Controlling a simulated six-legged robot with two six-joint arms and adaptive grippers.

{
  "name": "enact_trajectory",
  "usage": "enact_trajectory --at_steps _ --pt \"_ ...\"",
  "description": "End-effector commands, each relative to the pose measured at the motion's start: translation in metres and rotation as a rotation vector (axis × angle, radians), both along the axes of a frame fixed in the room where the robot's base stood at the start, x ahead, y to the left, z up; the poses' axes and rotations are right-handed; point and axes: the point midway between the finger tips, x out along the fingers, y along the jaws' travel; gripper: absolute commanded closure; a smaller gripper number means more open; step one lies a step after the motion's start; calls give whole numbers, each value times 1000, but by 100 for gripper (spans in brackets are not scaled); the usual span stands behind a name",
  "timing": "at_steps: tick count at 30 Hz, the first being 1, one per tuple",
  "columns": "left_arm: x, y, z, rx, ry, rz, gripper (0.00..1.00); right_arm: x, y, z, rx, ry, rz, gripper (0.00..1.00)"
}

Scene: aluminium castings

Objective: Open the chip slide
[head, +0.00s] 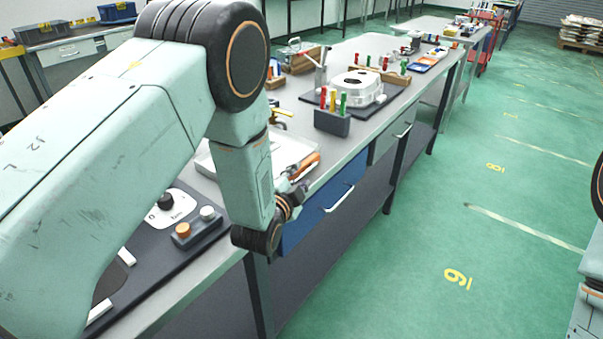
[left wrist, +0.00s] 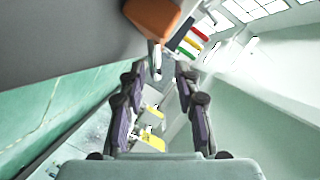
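An orange handle-like part (head: 303,166) sits at the front edge of a pale tray (head: 284,150) on the bench. It shows large at the top of the left wrist view (left wrist: 152,18), with a narrow pale metal stem (left wrist: 157,58) below it. I cannot tell for sure whether this is the chip slide. My left gripper (head: 293,188) is close to the orange part at the bench edge. In the left wrist view its fingers (left wrist: 160,76) are spread, with the stem's end between or just beyond the tips. No contact shows. My right gripper is out of view.
A blue drawer (head: 318,212) with a white handle (head: 340,199) is under the bench top beside my left gripper. A dark block with coloured handles (head: 332,122) and a white casting (head: 358,88) stand farther along.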

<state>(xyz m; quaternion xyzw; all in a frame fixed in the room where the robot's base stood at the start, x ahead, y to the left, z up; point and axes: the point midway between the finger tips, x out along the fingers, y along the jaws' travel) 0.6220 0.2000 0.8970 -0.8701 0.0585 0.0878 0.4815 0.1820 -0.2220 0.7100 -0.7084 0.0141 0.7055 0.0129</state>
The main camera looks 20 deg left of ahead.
Motion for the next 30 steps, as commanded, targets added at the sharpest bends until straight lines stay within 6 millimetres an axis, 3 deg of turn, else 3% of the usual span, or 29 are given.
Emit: enact_trajectory --at_steps 7,18,30 --pt "26 0 -5 -1 -2 -1 67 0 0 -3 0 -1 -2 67" --pt "34 0 -6 0 -1 0 67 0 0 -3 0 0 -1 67" --pt "33 0 -6 0 -1 -1 100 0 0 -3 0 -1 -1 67"
